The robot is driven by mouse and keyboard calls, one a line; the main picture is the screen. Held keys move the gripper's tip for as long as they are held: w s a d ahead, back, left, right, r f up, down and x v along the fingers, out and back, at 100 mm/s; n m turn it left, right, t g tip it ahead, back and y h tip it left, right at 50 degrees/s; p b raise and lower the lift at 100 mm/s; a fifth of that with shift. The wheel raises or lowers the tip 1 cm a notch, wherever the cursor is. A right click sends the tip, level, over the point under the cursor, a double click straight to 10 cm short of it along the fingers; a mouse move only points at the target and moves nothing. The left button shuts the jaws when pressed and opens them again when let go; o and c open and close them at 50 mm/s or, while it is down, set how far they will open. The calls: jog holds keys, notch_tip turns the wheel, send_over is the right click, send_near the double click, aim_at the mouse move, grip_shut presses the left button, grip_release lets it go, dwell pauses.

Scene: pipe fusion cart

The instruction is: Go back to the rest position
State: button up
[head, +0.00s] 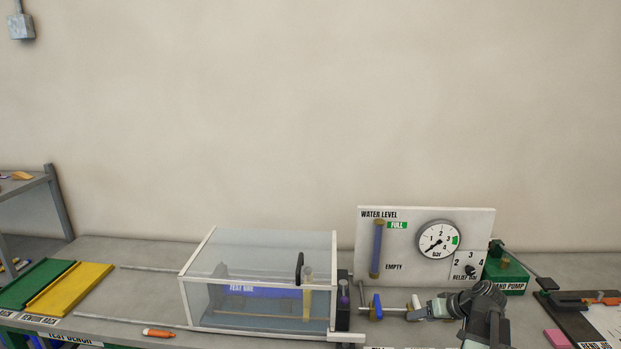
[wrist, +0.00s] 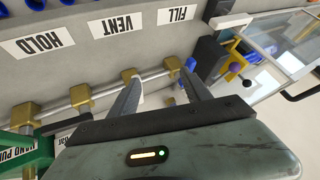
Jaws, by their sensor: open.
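My gripper (head: 413,313) reaches in from the lower right in the head view, low in front of the water level board (head: 400,268). Its fingers point left, near the blue valve handle (head: 377,303). In the wrist view my gripper (wrist: 162,76) has its two dark fingers spread, with nothing clearly held between them. A pale pipe with several brass fittings (wrist: 80,98) runs behind the fingers. A small white piece shows beside the left finger. I cannot tell whether a finger touches anything.
A clear test box (head: 258,265) with a white frame stands left of the board. A green hand pump (head: 506,276) stands right of it. HOLD (wrist: 45,40), VENT (wrist: 117,23) and FILL (wrist: 176,14) labels line the bench. Bare bench top (head: 120,250) shows at left.

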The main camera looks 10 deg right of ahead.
jog(key=s+a+f+n+g+h, duration=0.1)
jog(key=s+a+f+g, duration=0.15)
jog(key=a, duration=0.95)
jog(key=s+a+f+g+h, duration=0.1)
jog(key=a+g, duration=0.2)
jog(key=a, duration=0.9)
jog(key=s+a+f+n+g+h, duration=0.1)
jog(key=s+a+f+g, duration=0.1)
jog(key=a, duration=1)
notch_tip(320, 180, down, 10)
jog(key=b, duration=1)
jog(key=shift+w+d, duration=0.35)
jog(key=shift+w, duration=0.1)
jog(key=shift+f, duration=0.1)
